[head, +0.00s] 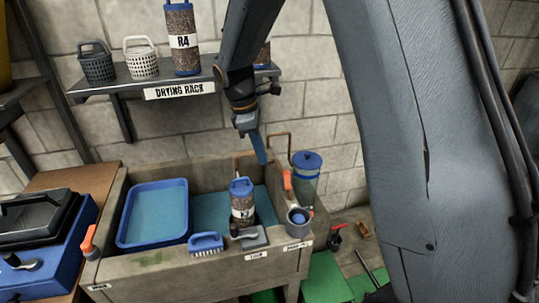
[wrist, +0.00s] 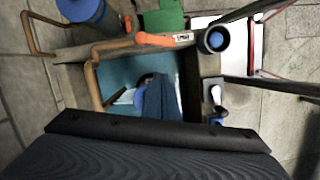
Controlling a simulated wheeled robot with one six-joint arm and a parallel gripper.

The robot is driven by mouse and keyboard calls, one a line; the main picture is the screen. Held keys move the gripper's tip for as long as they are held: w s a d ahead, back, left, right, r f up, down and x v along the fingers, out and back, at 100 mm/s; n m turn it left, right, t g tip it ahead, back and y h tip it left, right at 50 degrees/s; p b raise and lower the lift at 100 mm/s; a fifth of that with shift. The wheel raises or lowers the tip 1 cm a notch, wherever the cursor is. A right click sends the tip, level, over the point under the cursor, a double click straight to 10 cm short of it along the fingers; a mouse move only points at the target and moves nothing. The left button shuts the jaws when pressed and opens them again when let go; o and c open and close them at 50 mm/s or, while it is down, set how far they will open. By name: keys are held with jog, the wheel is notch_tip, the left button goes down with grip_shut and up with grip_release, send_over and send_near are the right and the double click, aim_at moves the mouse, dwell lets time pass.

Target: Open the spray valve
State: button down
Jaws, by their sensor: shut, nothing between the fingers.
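An orange lever handle (head: 287,180), which looks like the spray valve, stands at the right end of the sink, beside a blue-lidded canister. In the wrist view the orange handle (wrist: 153,39) lies along a copper-coloured pipe, with a small pale label at one end. My gripper (head: 262,148) hangs above the back of the sink, left of and above the handle and apart from it. Its blue fingers are shut and empty. In the wrist view the dark blue fingers (wrist: 162,100) cover part of the basin.
The sink holds a blue tray (head: 124,240) and a labelled cylinder (head: 242,207). A brush (head: 206,242) and a grey cup (head: 298,220) sit on the front rim. A second orange handle (head: 88,240) is at the left corner. The drying rack (head: 140,87) is above left.

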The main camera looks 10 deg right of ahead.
aim_at(287, 180)
jog(key=s+d+f+p, duration=0.1)
jog(key=d+f+p, duration=0.2)
jog(key=f, duration=0.5)
jog(key=shift+s+d+p, duration=0.3)
jog(key=shift+s+d, duration=0.05)
jog(key=shift+d, duration=0.4)
jog(key=shift+f, duration=0.1)
